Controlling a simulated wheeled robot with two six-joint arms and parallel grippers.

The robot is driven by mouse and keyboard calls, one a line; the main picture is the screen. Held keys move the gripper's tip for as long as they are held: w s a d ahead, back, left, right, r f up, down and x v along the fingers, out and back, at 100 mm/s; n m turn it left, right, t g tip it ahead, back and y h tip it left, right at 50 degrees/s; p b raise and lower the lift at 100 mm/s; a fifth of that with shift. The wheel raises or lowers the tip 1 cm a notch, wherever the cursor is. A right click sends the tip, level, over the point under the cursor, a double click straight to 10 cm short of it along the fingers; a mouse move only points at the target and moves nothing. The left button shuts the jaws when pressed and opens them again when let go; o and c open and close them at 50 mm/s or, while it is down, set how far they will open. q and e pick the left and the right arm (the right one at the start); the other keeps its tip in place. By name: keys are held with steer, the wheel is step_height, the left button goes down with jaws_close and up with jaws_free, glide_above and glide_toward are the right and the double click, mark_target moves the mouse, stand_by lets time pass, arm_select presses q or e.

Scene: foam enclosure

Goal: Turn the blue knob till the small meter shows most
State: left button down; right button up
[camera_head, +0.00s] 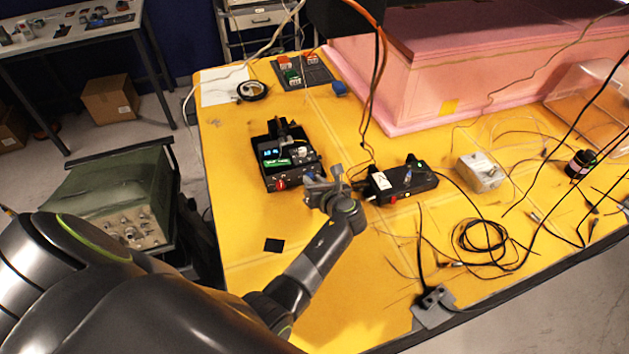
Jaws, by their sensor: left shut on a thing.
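A black instrument box (268,172) stands on the yellow table, with a green board, a small lit blue display (270,152) and a red knob (280,184) on its near side. The display looks like the small meter; its reading is too small to make out. My left gripper (321,178) is at the box's near right corner, its fingers shut around the blue knob (310,176). The fingers hide most of the knob, so its angle cannot be told. My right gripper is not in view.
A black power strip (402,184) with plugs lies just right of my gripper. Orange and black cables hang down behind it. The table left of my forearm is mostly clear.

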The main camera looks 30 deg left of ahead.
arm_select(q)
steer(key=shift+s+a+r+n+t+h+p, duration=0.15)
steer(key=shift+n+t+h+p, duration=0.2)
steer(key=shift+n+p, duration=0.25)
steer(key=shift+n+t, duration=0.25)
steer(key=shift+n, duration=0.25)
steer(key=shift+n+t+h, duration=0.3)
steer(key=shift+n+h, duration=0.1)
steer(key=shift+h, duration=0.05)
steer(key=shift+s+n+t+h, duration=0.1)
steer(key=shift+n+t+h, duration=0.25)
steer(key=shift+n, duration=0.35)
steer(key=c, duration=1.3)
jaws_free()
steer(key=shift+a, duration=0.1)
steer(key=shift+o, duration=0.2)
